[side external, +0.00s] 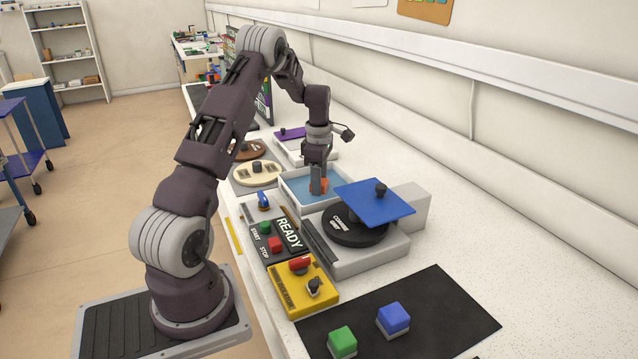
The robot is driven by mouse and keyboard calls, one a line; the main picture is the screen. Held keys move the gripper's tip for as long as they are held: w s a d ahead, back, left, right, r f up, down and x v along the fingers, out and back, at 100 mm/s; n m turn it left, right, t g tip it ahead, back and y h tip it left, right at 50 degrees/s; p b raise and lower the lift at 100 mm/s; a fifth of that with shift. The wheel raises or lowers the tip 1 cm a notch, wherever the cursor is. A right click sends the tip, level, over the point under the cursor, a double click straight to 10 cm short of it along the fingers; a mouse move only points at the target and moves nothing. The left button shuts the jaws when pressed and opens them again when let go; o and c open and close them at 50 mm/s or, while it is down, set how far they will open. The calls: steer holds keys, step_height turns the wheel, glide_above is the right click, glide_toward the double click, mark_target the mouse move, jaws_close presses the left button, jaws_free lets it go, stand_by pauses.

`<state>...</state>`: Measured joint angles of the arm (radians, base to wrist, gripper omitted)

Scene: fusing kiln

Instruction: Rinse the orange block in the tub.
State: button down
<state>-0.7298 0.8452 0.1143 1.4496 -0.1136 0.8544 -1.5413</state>
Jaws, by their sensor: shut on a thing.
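The tub (288,174) is a white-rimmed basin with blue water, in the middle of the bench. My gripper (318,190) points down over the tub and is shut on the orange block (324,184). Only a small part of the block shows beside the fingers. The block is within the tub's outline, low near the water; I cannot tell how deep it sits.
A grinder-like unit (395,245) with a black disc and blue plate (372,198) stands right of the tub. A READY panel (289,234) and a yellow switch box (305,290) are in front. Green (342,341) and blue (393,318) blocks lie on a black mat (450,310).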

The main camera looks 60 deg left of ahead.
steer(key=shift+r, duration=3.8)
